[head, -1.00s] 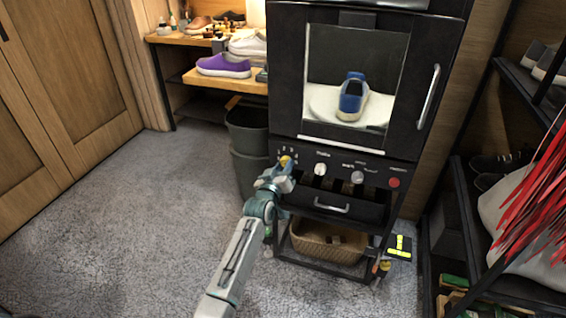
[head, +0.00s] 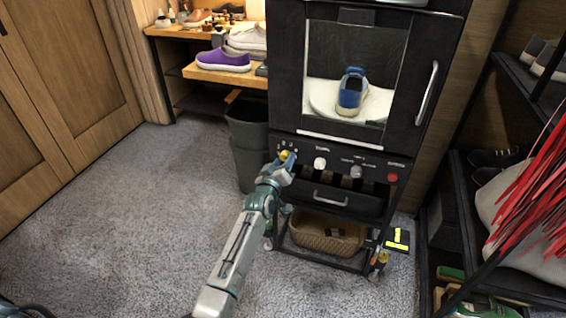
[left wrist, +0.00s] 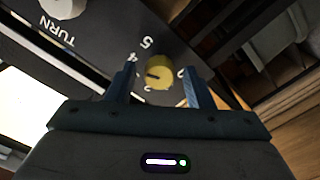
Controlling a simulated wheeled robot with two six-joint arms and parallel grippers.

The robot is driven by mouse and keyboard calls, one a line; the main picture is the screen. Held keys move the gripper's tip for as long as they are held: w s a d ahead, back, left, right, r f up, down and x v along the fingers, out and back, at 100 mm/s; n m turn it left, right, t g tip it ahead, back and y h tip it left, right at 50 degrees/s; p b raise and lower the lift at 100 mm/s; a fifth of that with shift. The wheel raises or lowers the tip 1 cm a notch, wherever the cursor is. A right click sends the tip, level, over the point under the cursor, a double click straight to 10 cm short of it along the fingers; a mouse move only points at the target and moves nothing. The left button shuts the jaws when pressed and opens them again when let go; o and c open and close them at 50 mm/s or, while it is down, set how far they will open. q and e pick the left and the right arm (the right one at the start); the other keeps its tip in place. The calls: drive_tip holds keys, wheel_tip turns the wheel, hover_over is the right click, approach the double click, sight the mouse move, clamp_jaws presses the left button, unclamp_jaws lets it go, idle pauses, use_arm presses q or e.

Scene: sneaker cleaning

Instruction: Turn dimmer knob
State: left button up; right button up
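The yellow dimmer knob (head: 286,156) is at the left end of the control panel on the black cabinet. In the left wrist view the knob (left wrist: 159,73) has a dark pointer mark, with printed numbers around it. My left gripper (head: 284,164) is at the panel in front of the knob. In the left wrist view its blue fingers (left wrist: 159,86) are open, one on each side of the knob, with small gaps showing. I cannot tell how deep the fingertips reach beside it. My right gripper is not in view.
White TURN knob (head: 320,163), grey knob (head: 356,172) and red button (head: 392,177) share the panel. A blue shoe (head: 351,91) stands on a white turntable (head: 323,97) behind the cabinet's window. A drawer handle (head: 331,199) is below; a bin (head: 246,145) stands left.

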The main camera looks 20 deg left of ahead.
use_arm(q)
drive_tip(key=shift+s, duration=0.1)
drive_tip(key=s+p, duration=0.1)
drive_tip(key=s, duration=0.9)
drive_tip(key=shift+s+a, duration=0.15)
drive_tip(key=shift+s, duration=0.15)
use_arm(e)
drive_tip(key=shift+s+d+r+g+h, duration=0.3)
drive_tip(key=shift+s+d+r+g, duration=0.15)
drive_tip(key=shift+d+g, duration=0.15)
